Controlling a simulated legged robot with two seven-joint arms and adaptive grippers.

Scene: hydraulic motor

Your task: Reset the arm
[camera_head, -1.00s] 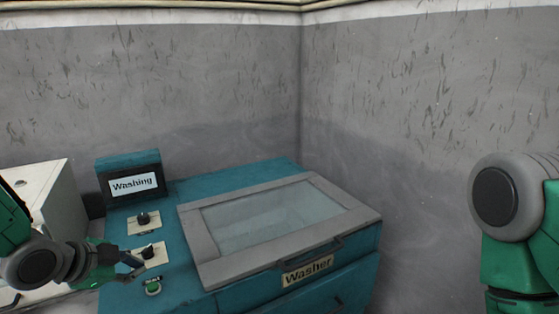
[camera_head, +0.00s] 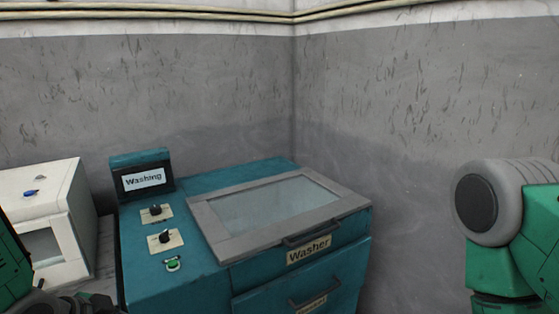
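A teal washer (camera_head: 137,262) stands against the wall corner. Its small screen (camera_head: 144,179) reads "Washing". Its grey-framed glass lid (camera_head: 275,205) is down. Two dark knobs, an upper one (camera_head: 155,209) and a lower one (camera_head: 165,236), and a green button (camera_head: 172,264) sit on its top left. My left gripper (camera_head: 80,304) shows only as a dark, cropped part at the bottom left edge, apart from the controls. Its fingers are not clear. My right arm (camera_head: 497,215) shows at the right edge, and its gripper is out of view.
A white box-shaped machine (camera_head: 50,207) with a blue knob (camera_head: 31,193) stands left of the washer. Drawer handles (camera_head: 315,233) stick out from the washer's front. Grey walls close off the back and right. The space above the washer is clear.

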